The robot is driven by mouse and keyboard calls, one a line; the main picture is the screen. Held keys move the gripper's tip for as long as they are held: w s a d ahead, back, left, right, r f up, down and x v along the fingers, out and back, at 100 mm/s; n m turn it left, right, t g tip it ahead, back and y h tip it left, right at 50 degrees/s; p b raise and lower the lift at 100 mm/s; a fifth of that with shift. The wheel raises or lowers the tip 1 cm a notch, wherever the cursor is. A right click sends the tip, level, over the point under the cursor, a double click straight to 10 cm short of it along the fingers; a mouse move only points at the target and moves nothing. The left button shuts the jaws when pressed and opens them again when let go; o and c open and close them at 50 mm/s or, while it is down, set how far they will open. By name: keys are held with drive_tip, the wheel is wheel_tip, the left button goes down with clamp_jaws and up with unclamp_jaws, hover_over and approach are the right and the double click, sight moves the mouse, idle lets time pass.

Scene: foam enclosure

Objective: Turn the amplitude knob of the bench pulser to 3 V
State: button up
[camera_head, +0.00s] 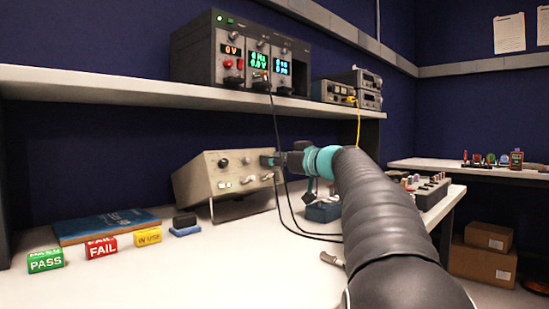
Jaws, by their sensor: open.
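A beige box instrument (205,184), which looks like the bench pulser, stands tilted up on a wire stand on the bench. Its front carries a dark knob (223,163) at the upper left, a smaller control near the middle and several light switches along the bottom. My gripper (268,160) is at the upper right of this front panel, with its jaws open. The gripper covers that corner, so I cannot tell whether a knob lies between the fingers or whether they touch it. The scale markings and knob settings are too small to read.
Above, a shelf (110,84) holds a rack of lit modules (245,55) and stacked small instruments (352,88). Black cables (278,140) hang beside my gripper. Left on the bench are a blue book (107,225) and PASS (45,260) and FAIL (102,248) blocks.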

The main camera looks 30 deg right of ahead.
clamp_jaws()
drive_tip(key=shift+a+f+m+h+b, duration=0.1)
drive_tip(key=shift+m+h+b, duration=0.25)
drive_tip(key=shift+m, duration=0.15)
drive_tip(key=shift+w+a+r+m+g+h+p, duration=0.15)
drive_tip(key=shift+m+g+h+p, duration=0.75)
drive_tip(key=shift+m, duration=2.75)
drive_tip(key=shift+s+r+m+g+h+p, duration=0.2)
drive_tip(key=shift+m+h+p, duration=1.4)
drive_tip(key=shift+m, duration=2)
drive_tip(key=shift+w+a+r+m+g+h+p, duration=0.15)
drive_tip(key=shift+m+g+h+p, duration=1.05)
drive_tip(key=shift+m, duration=2.45)
drive_tip(key=shift+t+y+p, duration=0.35)
drive_tip(key=shift+t+p, duration=0.05)
drive_tip(key=shift+t, duration=0.2)
